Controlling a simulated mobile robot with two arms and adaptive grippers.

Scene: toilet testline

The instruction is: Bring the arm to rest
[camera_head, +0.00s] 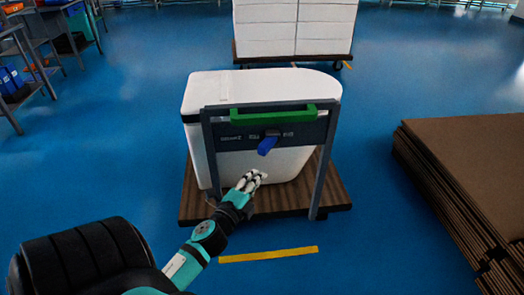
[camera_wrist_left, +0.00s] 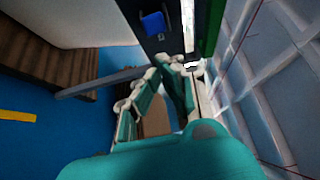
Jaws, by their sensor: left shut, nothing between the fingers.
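My left arm comes in from the bottom left in the head view. Its left gripper (camera_head: 252,181) is shut and empty. It hangs in front of the lower part of a white toilet unit (camera_head: 265,88) on a brown wooden pallet (camera_head: 330,195). In the left wrist view the fingers (camera_wrist_left: 165,80) point up toward a dark frame panel with a blue handle (camera_wrist_left: 154,23). I cannot tell whether the fingertips touch anything. My right gripper is not in view.
A grey frame with a green bar (camera_head: 273,117) and a blue handle (camera_head: 267,146) stands before the toilet unit. Stacked brown boards (camera_head: 470,165) lie at right. White boxes (camera_head: 295,28) stand behind. Shelves (camera_head: 30,60) are far left. Blue floor is free around a yellow strip (camera_head: 268,255).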

